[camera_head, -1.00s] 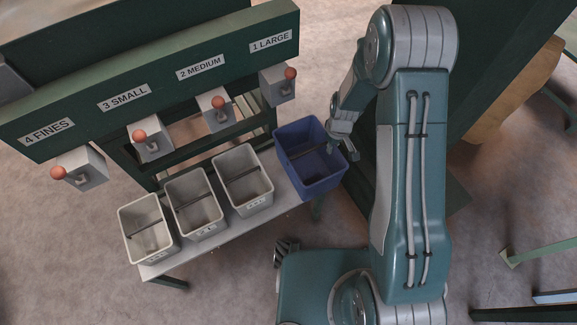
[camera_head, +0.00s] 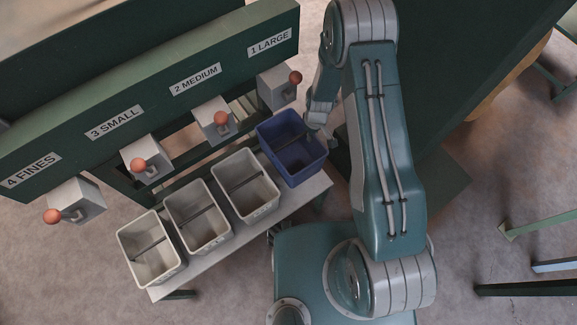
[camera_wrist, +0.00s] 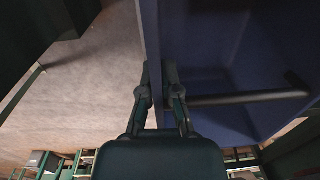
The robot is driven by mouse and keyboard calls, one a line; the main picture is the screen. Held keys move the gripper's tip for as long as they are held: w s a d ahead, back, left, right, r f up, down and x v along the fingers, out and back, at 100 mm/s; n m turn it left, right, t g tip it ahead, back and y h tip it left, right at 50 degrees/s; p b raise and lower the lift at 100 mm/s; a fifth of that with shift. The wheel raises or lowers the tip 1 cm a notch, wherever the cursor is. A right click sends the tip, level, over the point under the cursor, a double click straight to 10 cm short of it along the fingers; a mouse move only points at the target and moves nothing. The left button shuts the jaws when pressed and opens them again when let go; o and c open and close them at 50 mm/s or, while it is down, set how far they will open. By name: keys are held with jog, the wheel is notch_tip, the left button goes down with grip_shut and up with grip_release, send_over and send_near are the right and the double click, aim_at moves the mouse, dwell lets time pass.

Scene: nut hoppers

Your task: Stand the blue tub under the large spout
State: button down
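The blue tub (camera_head: 296,166) is upright at the right end of the pale bench, just below and in front of the spout box (camera_head: 275,90) labelled 1 LARGE. The box hides little of its back edge. My gripper (camera_head: 314,124) is at the tub's right rim. In the wrist view my gripper's fingers (camera_wrist: 157,88) lie on either side of the blue tub's wall (camera_wrist: 152,45) and pinch it. A dark bar (camera_wrist: 250,98) crosses the inside of the tub. I cannot tell whether the tub's base rests on the bench.
Several pale tubs, one of them here (camera_head: 262,206), stand in a row on the bench (camera_head: 314,188) left of the blue tub. Other spouts with red knobs, such as 2 MEDIUM (camera_head: 214,118), hang above them. A dark green panel (camera_head: 450,70) rises at right.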

aim_at(310, 150)
jog(key=f, duration=0.5)
jog(key=shift+d+f, duration=0.15)
jog(key=shift+d, duration=0.15)
jog(key=f, duration=0.4)
jog(key=shift+a, duration=0.25)
jog(key=shift+d+f, duration=0.1)
jog(key=shift+f, duration=0.45)
jog(key=c, duration=0.8)
grip_release()
